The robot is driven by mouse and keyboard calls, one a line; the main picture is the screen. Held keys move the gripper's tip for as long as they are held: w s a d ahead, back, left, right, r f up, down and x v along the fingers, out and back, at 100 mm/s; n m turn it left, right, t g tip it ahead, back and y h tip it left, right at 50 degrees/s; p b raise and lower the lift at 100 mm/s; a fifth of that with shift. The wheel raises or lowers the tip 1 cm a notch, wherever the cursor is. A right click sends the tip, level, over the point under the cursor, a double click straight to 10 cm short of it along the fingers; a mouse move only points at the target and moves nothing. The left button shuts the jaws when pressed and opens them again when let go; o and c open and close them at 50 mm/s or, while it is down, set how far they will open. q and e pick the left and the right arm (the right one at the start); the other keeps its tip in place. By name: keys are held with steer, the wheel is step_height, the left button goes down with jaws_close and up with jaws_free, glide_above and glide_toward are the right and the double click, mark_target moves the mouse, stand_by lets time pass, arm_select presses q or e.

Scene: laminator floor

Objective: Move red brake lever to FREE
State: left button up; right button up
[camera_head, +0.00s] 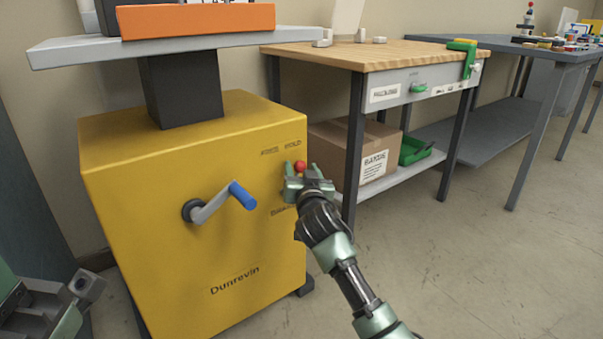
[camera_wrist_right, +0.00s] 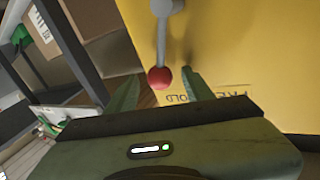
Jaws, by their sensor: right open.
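The red brake lever's ball knob (camera_head: 300,166) shows on the right side of the yellow machine's front, just below the HOLD label (camera_head: 292,144). The FREE label (camera_head: 269,151) is to its left. In the right wrist view the red knob (camera_wrist_right: 160,78) sits at the end of a grey lever arm (camera_wrist_right: 165,30). My right gripper (camera_head: 302,172) is at the lever, its fingers open. In the wrist view its fingertips (camera_wrist_right: 160,82) are on either side of the knob, with gaps visible. Part of my left arm (camera_head: 50,310) shows at lower left; its finger state is unclear.
The yellow machine (camera_head: 240,255) also has a crank with a blue handle (camera_head: 242,196), left of my right gripper. A wooden-topped workbench (camera_head: 385,52) with a cardboard box (camera_head: 345,150) on its shelf stands close behind the gripper. The floor at right is clear.

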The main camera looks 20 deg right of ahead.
jaws_close()
steer(key=shift+f, duration=0.1)
stand_by(1.2)
